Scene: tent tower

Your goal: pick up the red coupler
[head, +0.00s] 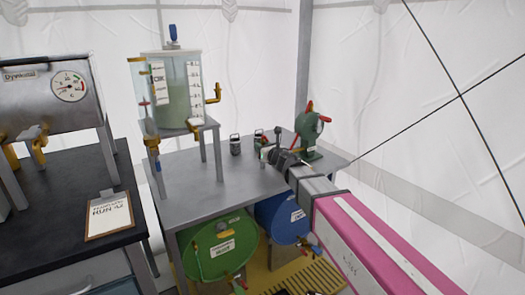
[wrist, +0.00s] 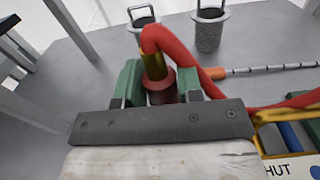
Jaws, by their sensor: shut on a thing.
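The red coupler (wrist: 159,80) shows in the wrist view as a red collar with a brass-coloured neck and a thick red hose bending over it to the right. My gripper (wrist: 160,90) has its green fingers on either side of the coupler and is shut on it. The dark bar of my gripper hides the coupler's lower part. In the head view my gripper (head: 272,153) is over the grey table's right part, and the coupler is too small to make out there. I cannot tell whether the coupler touches the table.
The grey table (head: 190,183) carries a clear tank (head: 178,95) on a stand, dark mesh canisters (wrist: 208,30) and a green device (head: 309,130) with a red handle. A striped rod (wrist: 265,70) lies right of my gripper.

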